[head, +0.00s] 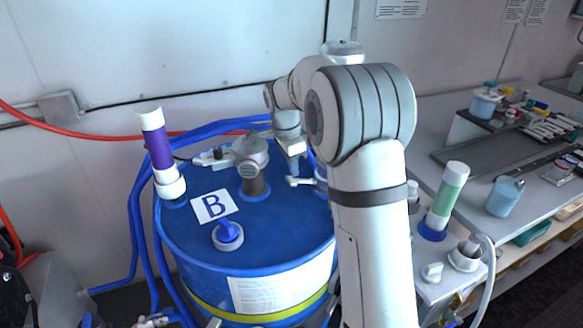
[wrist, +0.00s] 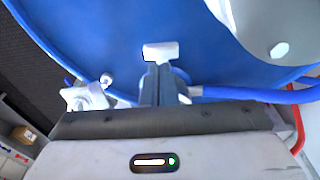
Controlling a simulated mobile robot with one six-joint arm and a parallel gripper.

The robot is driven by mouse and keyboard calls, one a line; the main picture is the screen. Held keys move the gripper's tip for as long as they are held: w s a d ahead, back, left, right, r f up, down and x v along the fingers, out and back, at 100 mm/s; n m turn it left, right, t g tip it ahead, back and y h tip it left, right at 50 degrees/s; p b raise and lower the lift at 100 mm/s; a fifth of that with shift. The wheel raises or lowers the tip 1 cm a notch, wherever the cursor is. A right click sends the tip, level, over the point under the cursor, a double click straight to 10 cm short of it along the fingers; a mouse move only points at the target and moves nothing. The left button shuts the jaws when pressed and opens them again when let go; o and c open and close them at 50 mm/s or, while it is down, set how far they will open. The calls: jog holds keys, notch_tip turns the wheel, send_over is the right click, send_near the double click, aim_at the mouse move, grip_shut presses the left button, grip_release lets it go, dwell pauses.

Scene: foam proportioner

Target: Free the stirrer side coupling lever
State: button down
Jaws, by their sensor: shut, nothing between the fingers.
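My gripper (wrist: 160,75) is shut, its dark fingers together and pointing at the blue drum top. A small white lever-like piece (wrist: 160,51) lies at the fingertips; I cannot tell whether they touch it. In the head view my gripper (head: 294,172) is low over the right part of the drum lid, beside a small white lever-like piece (head: 300,182). The grey stirrer head (head: 250,150) stands on the lid to its left, with a fitting (head: 210,158) on its left side. Which piece is the coupling lever is unclear, and my arm hides the lid's right side.
The blue drum (head: 190,245) carries a "B" label and a blue cap (head: 228,234). A purple-and-white cylinder (head: 157,150) stands at its left edge. A green-and-white cylinder (head: 447,195) and a cluttered bench (head: 430,110) are to the right. Blue and red hoses run behind.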

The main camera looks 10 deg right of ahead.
jog(key=shift+a+f, duration=0.2)
jog(key=shift+f, duration=0.3)
jog(key=shift+s+a+f+b, duration=0.1)
jog(key=shift+a+f+b, duration=0.2)
jog(key=shift+f+b, duration=0.2)
jog(key=shift+r, duration=0.25)
